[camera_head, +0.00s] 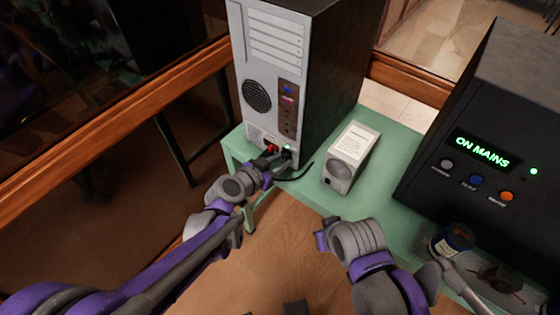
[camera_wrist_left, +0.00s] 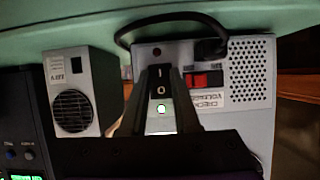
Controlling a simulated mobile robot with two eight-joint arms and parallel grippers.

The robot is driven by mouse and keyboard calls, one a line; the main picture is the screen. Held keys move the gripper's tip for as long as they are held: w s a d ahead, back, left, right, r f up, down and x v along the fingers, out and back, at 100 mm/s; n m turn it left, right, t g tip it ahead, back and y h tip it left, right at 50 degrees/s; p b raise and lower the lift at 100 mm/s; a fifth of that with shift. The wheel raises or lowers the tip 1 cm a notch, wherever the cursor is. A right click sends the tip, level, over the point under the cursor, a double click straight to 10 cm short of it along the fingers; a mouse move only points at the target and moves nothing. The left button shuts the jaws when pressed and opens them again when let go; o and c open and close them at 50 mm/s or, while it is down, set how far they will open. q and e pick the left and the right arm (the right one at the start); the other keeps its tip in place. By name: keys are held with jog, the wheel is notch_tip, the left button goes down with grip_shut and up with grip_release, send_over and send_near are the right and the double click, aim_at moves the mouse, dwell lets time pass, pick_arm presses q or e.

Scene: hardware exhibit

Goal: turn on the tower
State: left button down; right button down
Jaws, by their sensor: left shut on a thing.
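The tower (camera_head: 272,58) is a tall computer case with a pale back panel and dark side, upright on a green table. My left gripper (camera_head: 283,158) is at the bottom of that panel. In the left wrist view, the black rocker switch (camera_wrist_left: 158,78), marked I and O, shows between its fingers, which are shut on it. A small green light (camera_wrist_left: 161,108) glows beside the switch. A red switch (camera_wrist_left: 206,80) sits beside it, with a black cable plugged in nearby. My right arm (camera_head: 365,250) is at lower right; its fingertips cannot be made out.
A small grey box (camera_head: 352,150) with a round grille stands right of the tower. A black unit (camera_head: 480,120) reading "ON MAINS" stands at the right, with a dark blue jar (camera_head: 455,238) before it. Wooden rails run behind.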

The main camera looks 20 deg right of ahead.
pick_arm(q)
jog(key=c, duration=0.9)
grip_release()
jog(key=p+v, duration=0.1)
jog(key=v, duration=0.9)
jog(key=shift+s+a+r, duration=0.15)
jog(key=shift+s+a, duration=0.1)
jog(key=s+a+n+y+p, duration=0.1)
jog(key=s+a+n+y, duration=0.2)
jog(key=a, duration=0.4)
jog(key=s+a+r+n+g+y+p, duration=0.1)
jog(key=s+a+n+y+p, duration=0.1)
jog(key=s+a, duration=0.4)
jog(key=s+a+n+g+y+p, duration=0.1)
jog(key=s+a+n+y, duration=0.4)
jog(key=a, duration=0.5)
jog(key=shift+s+r+p, duration=0.15)
jog(key=shift+s+p, duration=0.1)
jog(key=shift+p, duration=0.5)
